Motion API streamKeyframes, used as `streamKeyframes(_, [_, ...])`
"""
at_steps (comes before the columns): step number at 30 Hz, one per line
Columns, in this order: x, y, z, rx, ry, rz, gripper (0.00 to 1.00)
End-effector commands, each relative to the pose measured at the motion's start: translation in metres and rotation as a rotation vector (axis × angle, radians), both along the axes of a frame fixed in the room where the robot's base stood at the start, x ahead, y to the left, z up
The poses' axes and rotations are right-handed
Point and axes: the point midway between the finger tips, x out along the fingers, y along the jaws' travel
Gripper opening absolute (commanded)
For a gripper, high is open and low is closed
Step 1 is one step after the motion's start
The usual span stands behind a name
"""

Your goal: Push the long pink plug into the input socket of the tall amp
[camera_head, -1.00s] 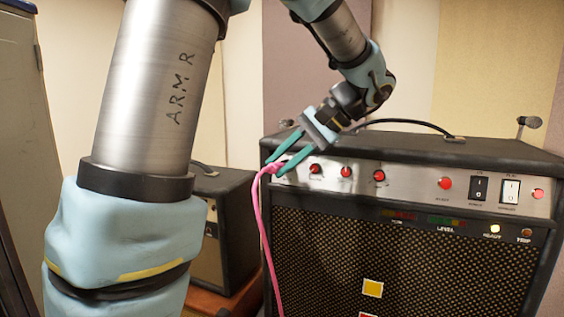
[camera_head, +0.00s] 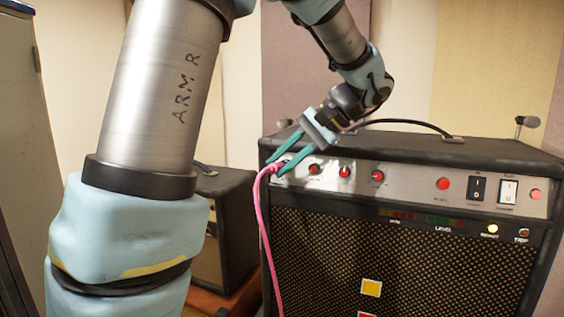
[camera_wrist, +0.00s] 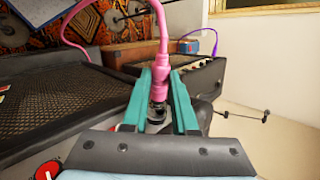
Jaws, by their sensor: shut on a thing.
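The tall amp (camera_head: 400,240) stands at the right in the head view, with a silver control panel along its upper front. My gripper (camera_head: 280,167) is at the left end of that panel. In the wrist view my gripper (camera_wrist: 159,88) is shut on the long pink plug (camera_wrist: 158,75), whose pink cable rises away from it. In the head view the pink cable (camera_head: 264,230) hangs down the amp's left front. A dark round part with metal (camera_wrist: 157,112) lies between the fingers below the plug. I cannot tell whether the plug's tip is in the input socket, since the fingers hide it.
Red knobs (camera_head: 344,171) and two rocker switches (camera_head: 492,190) sit to the right along the panel. A smaller amp (camera_head: 224,225) stands behind at the left.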

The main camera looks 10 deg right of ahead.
Motion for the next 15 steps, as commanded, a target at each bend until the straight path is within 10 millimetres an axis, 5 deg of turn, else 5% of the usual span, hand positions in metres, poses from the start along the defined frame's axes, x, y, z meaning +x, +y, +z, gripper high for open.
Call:
streamKeyframes(12, [0.0029, -0.0016, -0.0004, 0.0, -0.001, -0.001, 0.0])
streamKeyframes(13, [0.0028, -0.0015, -0.0004, 0.0, -0.001, -0.001, 0.27])
streamKeyframes(15, [0.0028, -0.0015, -0.0004, 0.0, -0.001, -0.001, 0.35])
